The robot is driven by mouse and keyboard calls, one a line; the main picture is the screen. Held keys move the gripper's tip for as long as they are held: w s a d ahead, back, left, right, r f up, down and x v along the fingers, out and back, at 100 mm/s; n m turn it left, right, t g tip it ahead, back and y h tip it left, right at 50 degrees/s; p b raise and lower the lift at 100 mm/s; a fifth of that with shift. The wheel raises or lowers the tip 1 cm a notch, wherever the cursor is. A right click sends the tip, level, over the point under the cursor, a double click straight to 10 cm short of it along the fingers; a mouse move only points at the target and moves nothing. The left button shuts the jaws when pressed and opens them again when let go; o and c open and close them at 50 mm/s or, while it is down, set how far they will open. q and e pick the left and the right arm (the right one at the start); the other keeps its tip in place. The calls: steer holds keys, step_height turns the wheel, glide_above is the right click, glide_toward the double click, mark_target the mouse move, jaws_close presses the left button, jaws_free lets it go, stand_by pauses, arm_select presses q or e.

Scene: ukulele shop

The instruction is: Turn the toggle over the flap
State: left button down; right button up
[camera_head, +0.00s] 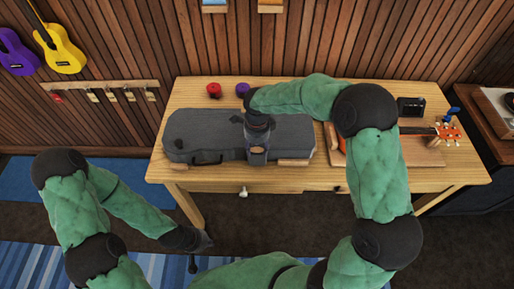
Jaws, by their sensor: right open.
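A dark grey ukulele case (195,127) lies shut on the wooden table (350,180), with a handle on its front side. My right gripper (257,154) points down over the case's front edge, near its middle, and its jaws are open. It covers that part of the case. The toggle and the flap cannot be made out; they may be hidden behind the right gripper. My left gripper (198,248) hangs low in front of the table, away from the case. Its jaws are too small and dark to read.
Wooden blocks (294,162) sit along the case's front. A red spool (214,90) and a purple spool (243,89) stand behind it. A ukulele (418,130) lies on a board (420,157) at right, near a small black box (411,106). My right arm crosses above the table.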

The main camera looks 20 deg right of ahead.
steer(key=shift+c, duration=0.3)
jaws_close()
steer(key=shift+n, duration=0.4)
steer(key=n, duration=0.4)
steer(key=shift+d+f+p, duration=0.1)
steer(key=shift+p, duration=0.25)
steer(key=n, duration=0.4)
steer(key=shift+d+p, duration=0.1)
steer(key=shift+p, duration=0.3)
steer(key=n+p, duration=0.1)
steer(key=n, duration=0.3)
steer(key=shift+d+n, duration=0.1)
steer(key=shift+n, duration=0.3)
steer(key=n+p, duration=0.1)
steer(key=n, duration=0.3)
steer(key=shift+w+n, duration=0.1)
steer(key=shift+n, duration=0.2)
